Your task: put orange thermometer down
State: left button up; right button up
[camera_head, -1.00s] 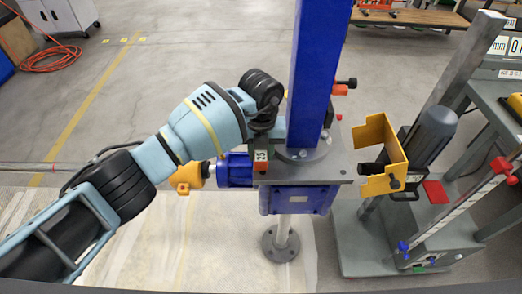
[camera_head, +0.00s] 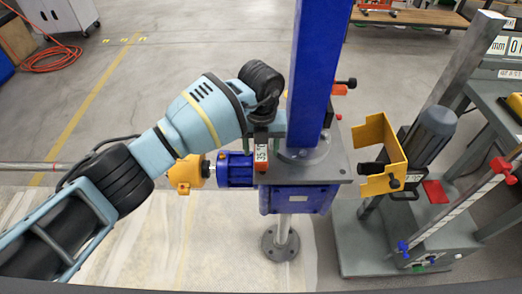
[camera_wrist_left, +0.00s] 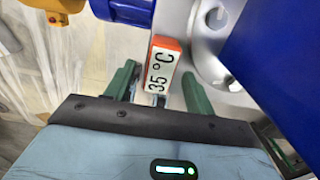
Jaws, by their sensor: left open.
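The orange thermometer (camera_head: 261,157) has a white face reading 35 °C. In the head view it is at the front left of the jack's grey top plate (camera_head: 325,172), left of the blue column. It shows larger in the left wrist view (camera_wrist_left: 164,66), apparently resting on the plate. My left gripper (camera_head: 264,132) is just above it, partly hidden by its own wrist. In the left wrist view, the green fingers (camera_wrist_left: 158,88) are spread apart, with the thermometer's near end between them and gaps on both sides. My right gripper is out of view.
The tall blue column (camera_head: 318,70) rises close to the right of my left gripper. A blue motor coupling (camera_head: 235,170) with a yellow end (camera_head: 185,173) juts left. A yellow guard (camera_head: 380,150) and grey machine stand at right.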

aim_at(261, 152)
pick_arm(q)
notch_tip(261, 152, up, 10)
dwell(0.4)
